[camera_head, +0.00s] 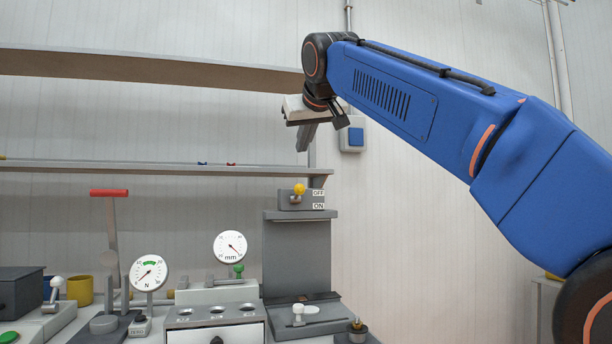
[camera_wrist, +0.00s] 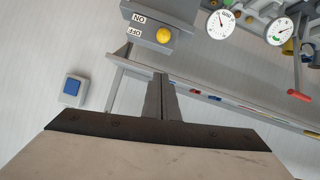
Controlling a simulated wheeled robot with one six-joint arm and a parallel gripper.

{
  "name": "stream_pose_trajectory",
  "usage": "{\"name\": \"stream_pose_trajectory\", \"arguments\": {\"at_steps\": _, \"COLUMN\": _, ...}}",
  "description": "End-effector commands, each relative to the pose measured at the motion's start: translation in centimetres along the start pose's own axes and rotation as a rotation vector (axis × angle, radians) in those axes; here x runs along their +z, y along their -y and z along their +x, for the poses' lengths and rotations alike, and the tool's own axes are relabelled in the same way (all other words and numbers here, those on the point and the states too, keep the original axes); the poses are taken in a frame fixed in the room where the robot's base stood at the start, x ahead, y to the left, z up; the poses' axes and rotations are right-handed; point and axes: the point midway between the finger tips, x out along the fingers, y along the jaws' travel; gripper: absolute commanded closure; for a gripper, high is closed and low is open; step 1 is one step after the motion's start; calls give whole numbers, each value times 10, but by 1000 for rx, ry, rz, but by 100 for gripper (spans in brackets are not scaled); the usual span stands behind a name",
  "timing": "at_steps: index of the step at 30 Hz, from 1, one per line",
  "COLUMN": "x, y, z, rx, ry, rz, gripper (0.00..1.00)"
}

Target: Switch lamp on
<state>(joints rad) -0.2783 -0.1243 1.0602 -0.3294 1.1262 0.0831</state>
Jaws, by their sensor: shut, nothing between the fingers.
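A grey switch box (camera_head: 285,200) with a yellow-knobbed lever (camera_head: 299,189) sits at the top of a grey stand. Its OFF label is above its ON label, and the knob is level with OFF. In the wrist view the yellow knob (camera_wrist: 163,35) is at the top centre. A blue wall switch (camera_head: 356,137) in a pale housing is on the wall right of my gripper; it also shows at the left of the wrist view (camera_wrist: 72,87). My gripper (camera_head: 302,148) is shut and empty, above the switch box and apart from both. I see no lamp clearly.
A shelf (camera_head: 170,168) runs behind the bench, with a higher beam (camera_head: 150,70) above it. A red-handled lever (camera_head: 109,193), a force gauge (camera_head: 148,273) and a millimetre dial (camera_head: 230,247) stand to the left. The wall right of the blue switch is bare.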

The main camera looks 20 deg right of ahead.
Motion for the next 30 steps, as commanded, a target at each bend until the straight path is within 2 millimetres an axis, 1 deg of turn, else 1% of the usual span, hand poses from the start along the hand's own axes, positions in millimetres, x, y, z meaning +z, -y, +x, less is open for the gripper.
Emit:
{"name": "stream_pose_trajectory", "arguments": {"at_steps": 1, "x": -4, "y": 1, "z": 0, "rx": 0, "ry": -5, "rz": 0, "gripper": 100}}
{"name": "stream_pose_trajectory", "arguments": {"at_steps": 4, "x": -8, "y": 0, "z": -2, "rx": 2, "ry": -11, "rz": 1, "gripper": 100}}
{"name": "stream_pose_trajectory", "arguments": {"at_steps": 13, "x": -8, "y": 0, "z": -1, "rx": 2, "ry": -11, "rz": 1, "gripper": 100}}
{"name": "stream_pose_trajectory", "arguments": {"at_steps": 17, "x": -8, "y": 0, "z": 4, "rx": 2, "ry": -10, "rz": 1, "gripper": 100}}
{"name": "stream_pose_trajectory", "arguments": {"at_steps": 20, "x": -8, "y": 0, "z": 15, "rx": 3, "ry": -8, "rz": 1, "gripper": 100}}
{"name": "stream_pose_trajectory", "arguments": {"at_steps": 30, "x": -8, "y": 0, "z": 71, "rx": 2, "ry": -8, "rz": 2, "gripper": 100}}
